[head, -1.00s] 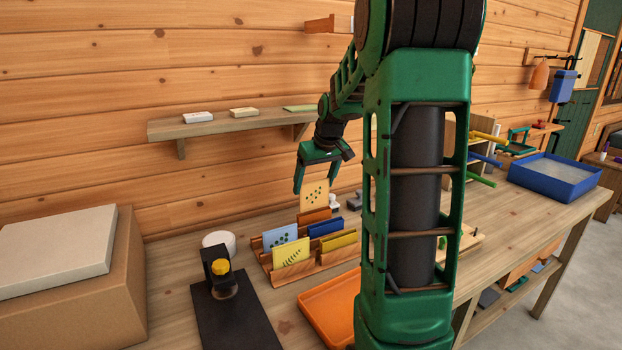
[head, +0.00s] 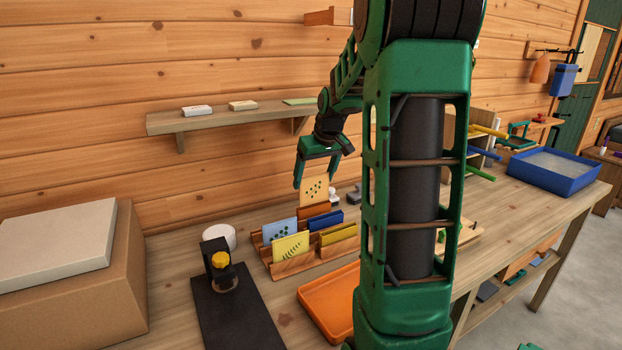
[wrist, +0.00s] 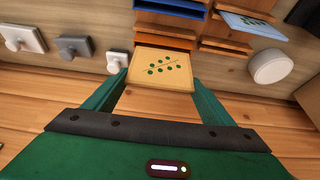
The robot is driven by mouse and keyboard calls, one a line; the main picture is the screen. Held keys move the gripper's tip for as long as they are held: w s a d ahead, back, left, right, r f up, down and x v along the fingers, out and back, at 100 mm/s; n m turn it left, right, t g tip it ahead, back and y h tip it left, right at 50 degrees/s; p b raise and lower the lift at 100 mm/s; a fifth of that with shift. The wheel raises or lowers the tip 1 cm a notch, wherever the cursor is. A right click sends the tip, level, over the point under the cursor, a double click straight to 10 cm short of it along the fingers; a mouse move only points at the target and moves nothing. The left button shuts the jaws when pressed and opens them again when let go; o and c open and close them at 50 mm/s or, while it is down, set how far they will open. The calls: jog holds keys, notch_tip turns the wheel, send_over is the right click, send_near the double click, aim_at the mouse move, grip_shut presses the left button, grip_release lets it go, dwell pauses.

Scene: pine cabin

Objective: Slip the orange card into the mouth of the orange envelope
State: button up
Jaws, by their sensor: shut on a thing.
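The orange card (head: 314,190) is pale orange with dark green dots and stands upright. My gripper (head: 316,176) is shut on it, with a finger at each side edge; the wrist view shows the card (wrist: 160,70) between both fingers. The orange envelope (head: 312,210) stands in the back row of a wooden rack. In the head view the card's lower edge meets the envelope's top edge; I cannot tell whether it is inside the mouth. In the wrist view the envelope (wrist: 165,43) shows just beyond the card.
The rack (head: 290,265) also holds blue and yellow envelopes, with a light blue card (head: 279,232) and a yellow card (head: 290,248) in it. A white round tub (head: 219,237) stands left. An orange tray (head: 329,303) lies in front. Small knobbed pieces (wrist: 75,47) stand nearby.

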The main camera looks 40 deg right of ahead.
aim_at(315, 186)
jog(key=shift+f, duration=1.2)
jog(key=shift+f, duration=0.35)
jog(key=shift+f, duration=0.45)
jog(key=o, duration=1.1)
jog(key=shift+r, duration=0.1)
jog(key=shift+r, duration=3.4)
